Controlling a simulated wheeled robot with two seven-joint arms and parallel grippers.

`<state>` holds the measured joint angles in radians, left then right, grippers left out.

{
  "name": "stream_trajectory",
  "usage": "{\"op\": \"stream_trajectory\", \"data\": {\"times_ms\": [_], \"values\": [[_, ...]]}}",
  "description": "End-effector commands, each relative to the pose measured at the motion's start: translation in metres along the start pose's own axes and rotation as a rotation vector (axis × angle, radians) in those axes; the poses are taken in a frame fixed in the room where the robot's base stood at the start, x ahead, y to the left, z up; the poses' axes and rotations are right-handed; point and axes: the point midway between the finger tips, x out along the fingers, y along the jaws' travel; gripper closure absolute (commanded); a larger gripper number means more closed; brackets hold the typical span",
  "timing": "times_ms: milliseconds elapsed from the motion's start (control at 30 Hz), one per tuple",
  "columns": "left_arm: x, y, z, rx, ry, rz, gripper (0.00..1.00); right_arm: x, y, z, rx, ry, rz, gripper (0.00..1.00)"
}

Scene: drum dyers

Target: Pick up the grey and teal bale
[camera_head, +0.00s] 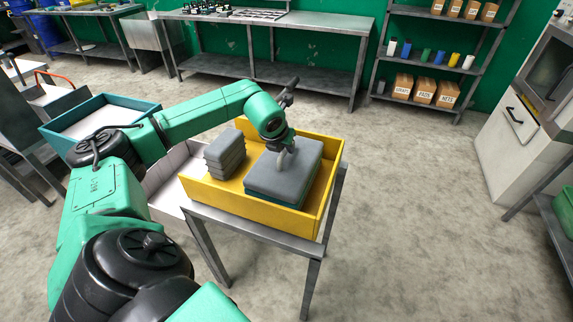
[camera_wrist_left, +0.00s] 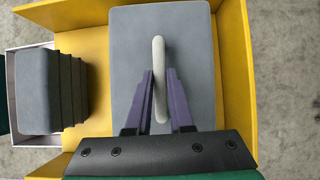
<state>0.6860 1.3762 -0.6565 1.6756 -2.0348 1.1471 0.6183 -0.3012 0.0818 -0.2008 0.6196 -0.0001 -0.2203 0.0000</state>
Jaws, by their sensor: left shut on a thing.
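The grey and teal bale (camera_head: 291,172) is a flat grey block with a teal lower part. It sits in the right part of a yellow tray (camera_head: 258,212) on a metal table. A pale loop handle stands on its top. My left gripper (camera_head: 285,146) comes down over the bale, and in the left wrist view its purple fingers (camera_wrist_left: 160,98) are shut on the handle (camera_wrist_left: 159,62) from both sides. The bale's grey top (camera_wrist_left: 190,50) fills the middle of that view. I cannot tell whether it is lifted off the tray floor. My right gripper is not in view.
A stack of grey slabs (camera_head: 225,151) stands in the left part of the tray; it also shows in the left wrist view (camera_wrist_left: 45,92). The tray walls rise close to the bale. A teal-rimmed bin (camera_head: 70,133) is at the left. The floor to the right is clear.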

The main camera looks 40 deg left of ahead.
Motion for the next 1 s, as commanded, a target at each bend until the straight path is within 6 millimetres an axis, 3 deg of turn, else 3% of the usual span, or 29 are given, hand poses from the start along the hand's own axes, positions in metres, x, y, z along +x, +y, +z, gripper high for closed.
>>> {"op": "stream_trajectory", "data": {"times_ms": [1000], "values": [[-0.006, -0.0004, 0.0072, -0.004, -0.014, -0.004, 1.0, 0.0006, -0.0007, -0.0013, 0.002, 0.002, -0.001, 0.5]]}}
